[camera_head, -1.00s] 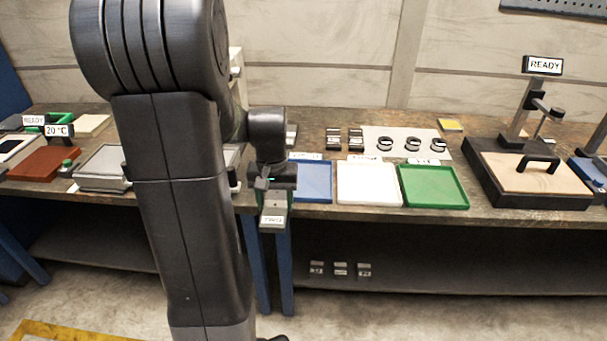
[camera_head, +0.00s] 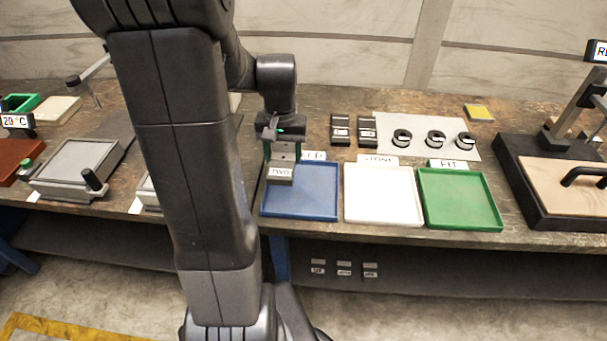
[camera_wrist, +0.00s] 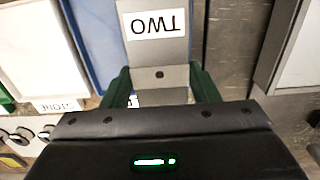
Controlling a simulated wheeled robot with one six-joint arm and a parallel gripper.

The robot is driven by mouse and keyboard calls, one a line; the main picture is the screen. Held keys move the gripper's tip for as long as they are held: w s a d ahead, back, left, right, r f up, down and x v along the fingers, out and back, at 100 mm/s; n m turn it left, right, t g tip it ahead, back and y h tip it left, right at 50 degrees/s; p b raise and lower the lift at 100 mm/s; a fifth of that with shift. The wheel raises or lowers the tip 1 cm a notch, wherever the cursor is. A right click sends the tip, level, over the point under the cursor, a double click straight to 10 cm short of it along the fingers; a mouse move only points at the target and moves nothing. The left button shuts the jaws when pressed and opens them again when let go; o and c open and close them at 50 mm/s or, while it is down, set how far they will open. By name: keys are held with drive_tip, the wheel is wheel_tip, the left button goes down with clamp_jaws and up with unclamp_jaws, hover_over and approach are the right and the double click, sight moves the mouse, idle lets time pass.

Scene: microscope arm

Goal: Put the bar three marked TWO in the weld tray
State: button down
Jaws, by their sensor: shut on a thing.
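My gripper (camera_head: 284,158) is shut on a grey metal bar (camera_head: 281,180) with a white label reading TWO. In the head view the bar hangs in front of the left back part of the blue tray (camera_head: 300,215). Its height above the tray is hard to tell. The blue tray's label (camera_head: 316,155) is partly hidden by my gripper; its last letters look like LD. In the wrist view the bar (camera_wrist: 158,52) sits between the green fingers (camera_wrist: 160,88), its TWO label upside down. The blue tray (camera_wrist: 97,35) shows to its left there, empty where visible.
A white tray (camera_head: 383,197) labelled STONE and a green tray (camera_head: 459,200) labelled FIT stand to the right, both empty. Two dark bars (camera_head: 340,130) and several black rings (camera_head: 436,139) lie behind them. Small labelled pieces (camera_head: 344,268) lie on the lower shelf.

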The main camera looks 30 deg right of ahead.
sight(286, 188)
drive_tip(key=shift+w+d, duration=0.15)
drive_tip(key=shift+w, duration=0.1)
drive_tip(key=shift+f, duration=4.9)
drive_tip(key=shift+f, duration=0.2)
drive_tip(key=c, duration=0.8)
unclamp_jaws()
drive_tip(key=shift+r, duration=0.15)
wheel_tip(286, 188, up, 12)
drive_tip(key=shift+r, duration=0.1)
